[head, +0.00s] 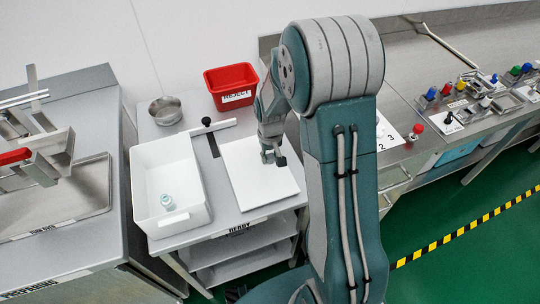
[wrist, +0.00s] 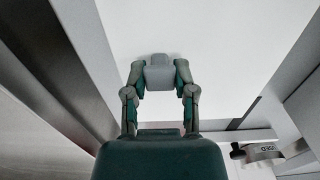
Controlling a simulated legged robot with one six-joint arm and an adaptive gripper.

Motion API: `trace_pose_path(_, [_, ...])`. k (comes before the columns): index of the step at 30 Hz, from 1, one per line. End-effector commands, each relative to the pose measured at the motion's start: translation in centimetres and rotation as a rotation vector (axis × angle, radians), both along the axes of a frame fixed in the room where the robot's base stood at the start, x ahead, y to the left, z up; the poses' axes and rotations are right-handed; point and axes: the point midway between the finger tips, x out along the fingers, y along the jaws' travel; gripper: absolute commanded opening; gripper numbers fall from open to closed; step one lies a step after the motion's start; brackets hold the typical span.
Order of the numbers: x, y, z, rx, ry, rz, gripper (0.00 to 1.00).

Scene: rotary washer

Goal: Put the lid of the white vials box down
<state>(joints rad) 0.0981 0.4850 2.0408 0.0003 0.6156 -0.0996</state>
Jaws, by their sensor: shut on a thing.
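The white vials box (head: 167,190) stands open on the steel table at the left in the head view. A small vial (head: 168,202) with a pale green tint is inside it. The flat white lid (head: 262,187) is just right of the box, and it fills much of the wrist view (wrist: 225,45). My gripper (head: 273,157) is shut on the lid's grey handle, one finger on each side, as the wrist view (wrist: 159,76) shows. I cannot tell whether the lid touches the table or hangs slightly above it.
A red reject bin (head: 231,86) and a metal bowl (head: 165,110) stand behind. A black-knobbed lever (head: 207,122) lies near the lid's back left corner. A steel counter with colored knobs (head: 460,87) is at right. My arm hides the area right of the lid.

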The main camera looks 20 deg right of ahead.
Motion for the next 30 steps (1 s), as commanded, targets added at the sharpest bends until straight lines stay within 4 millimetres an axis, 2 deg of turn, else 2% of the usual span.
trace_pose_path(8, [0.0, 0.0, -0.1, -0.001, 0.000, -0.001, 0.00])
trace_pose_path(9, [0.0, 0.1, -0.1, -0.001, -0.001, 0.000, 0.53])
trace_pose_path(10, [0.0, 0.1, -0.1, -0.001, -0.001, 0.000, 0.66])
trace_pose_path(11, [0.0, 0.1, -0.1, -0.001, -0.001, 0.000, 0.69])
trace_pose_path(23, [0.0, 0.1, 0.2, -0.001, -0.002, 0.000, 0.69])
trace_pose_path(26, [0.1, 0.1, 1.3, -0.001, -0.004, 0.000, 0.69])
trace_pose_path(30, [0.1, 0.1, 4.0, -0.001, -0.007, -0.001, 0.69])
